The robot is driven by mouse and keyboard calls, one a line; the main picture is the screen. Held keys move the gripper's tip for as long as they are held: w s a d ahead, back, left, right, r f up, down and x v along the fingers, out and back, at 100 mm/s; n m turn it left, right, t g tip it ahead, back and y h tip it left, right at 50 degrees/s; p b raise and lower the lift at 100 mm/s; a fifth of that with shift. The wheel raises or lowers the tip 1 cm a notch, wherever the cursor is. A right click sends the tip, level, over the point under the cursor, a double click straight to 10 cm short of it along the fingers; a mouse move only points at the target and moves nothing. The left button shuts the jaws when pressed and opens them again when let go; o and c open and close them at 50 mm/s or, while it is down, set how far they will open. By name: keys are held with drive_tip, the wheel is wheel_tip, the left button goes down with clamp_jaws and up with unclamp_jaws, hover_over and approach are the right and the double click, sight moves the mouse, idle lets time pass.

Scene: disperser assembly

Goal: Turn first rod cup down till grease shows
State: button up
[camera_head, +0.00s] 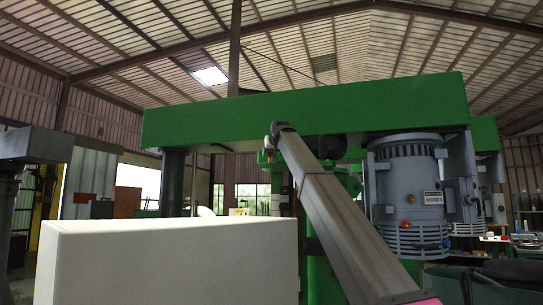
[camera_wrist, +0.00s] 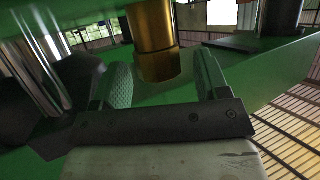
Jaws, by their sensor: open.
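My gripper (camera_wrist: 163,78) is open, with one ridged finger on each side of the cup's lower end. A gap shows between the cup and the right finger; I cannot tell whether the left finger touches it. No grease is visible on the cup. In the head view my arm reaches up to the green beam (camera_head: 300,113) of the disperser, and the cup cannot be made out clearly there.
In the wrist view a shiny metal rod (camera_wrist: 38,65) stands at the left and a dark post (camera_wrist: 281,15) at the upper right, near the green surface (camera_wrist: 270,75). In the head view a grey motor (camera_head: 407,185) hangs right of my arm, and a white box (camera_head: 170,262) fills the lower left.

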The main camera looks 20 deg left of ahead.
drive_tip(key=shift+x, duration=0.75)
drive_tip(key=c, duration=0.9)
